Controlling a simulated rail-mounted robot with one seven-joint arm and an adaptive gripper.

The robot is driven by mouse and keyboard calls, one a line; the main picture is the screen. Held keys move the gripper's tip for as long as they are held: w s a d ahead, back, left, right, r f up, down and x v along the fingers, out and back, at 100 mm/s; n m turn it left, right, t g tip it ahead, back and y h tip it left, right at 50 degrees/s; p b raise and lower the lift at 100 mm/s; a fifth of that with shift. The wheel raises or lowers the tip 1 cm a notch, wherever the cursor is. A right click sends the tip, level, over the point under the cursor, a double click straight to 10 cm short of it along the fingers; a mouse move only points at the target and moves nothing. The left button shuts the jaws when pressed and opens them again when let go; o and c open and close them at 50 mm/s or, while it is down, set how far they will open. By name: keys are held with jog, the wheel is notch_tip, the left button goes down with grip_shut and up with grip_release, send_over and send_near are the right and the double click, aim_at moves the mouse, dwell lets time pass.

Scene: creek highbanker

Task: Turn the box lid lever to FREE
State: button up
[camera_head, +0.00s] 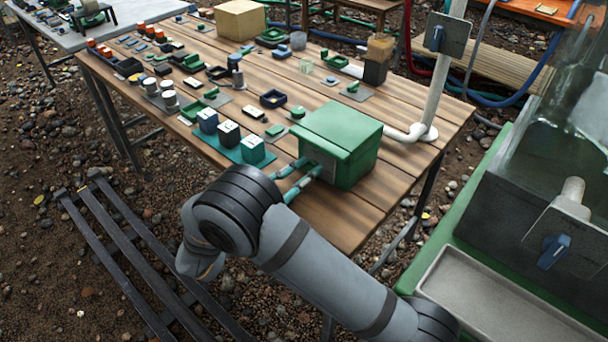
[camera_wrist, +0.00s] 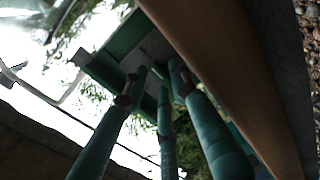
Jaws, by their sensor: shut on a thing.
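The green box (camera_head: 340,140) stands on the wooden table's right part with its green lid down. A grey plate (camera_head: 322,165) shows on its left side face, and the box (camera_wrist: 128,35) also shows in the wrist view. My gripper (camera_head: 308,167) reaches that face from the lower left, its teal fingers at the plate. In the wrist view the gripper's fingertips (camera_wrist: 152,76) close in at the box's grey face. The jaws are shut on what I take to be the box lid lever, which the fingers hide. I cannot read its markings or its setting.
Three colored blocks (camera_head: 228,133) stand on a teal tray just left of the box. A white post (camera_head: 430,100) rises from the table right behind the box. Several small parts cover the table's left half. A metal machine (camera_head: 500,185) stands at right.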

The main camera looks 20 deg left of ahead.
jog(key=shift+a+r, duration=0.1)
jog(key=shift+r, duration=0.05)
dwell(0.3)
jog(key=o, duration=0.8)
jog(key=shift+o, duration=0.8)
